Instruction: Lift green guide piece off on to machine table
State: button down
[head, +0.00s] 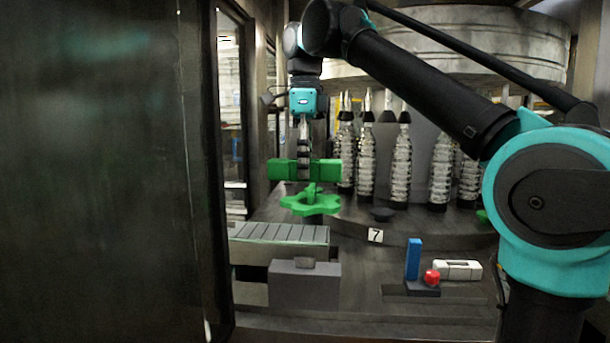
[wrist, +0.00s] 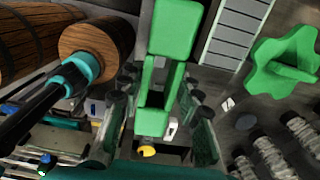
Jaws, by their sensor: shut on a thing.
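The green guide piece (head: 283,169) is a blocky bar, seen in the head view just above the green star wheel in the picture. In the wrist view the green guide piece (wrist: 176,28) runs lengthwise between my fingers. My gripper (head: 304,160) points down and is shut on its middle; my gripper also shows in the wrist view (wrist: 158,108). I cannot tell whether the piece touches anything below. The dark grey machine table (head: 360,275) has bare surface in front.
The green star wheel (head: 313,202) stands close by. A slatted conveyor (head: 280,233) and a grey block (head: 305,287) are in front. Bottles (head: 402,165) stand behind to the right. A number 7 tag (head: 375,235), blue post (head: 413,258) and red knob (head: 432,277) are on the right.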

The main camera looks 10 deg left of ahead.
jog(key=shift+r, duration=2.9)
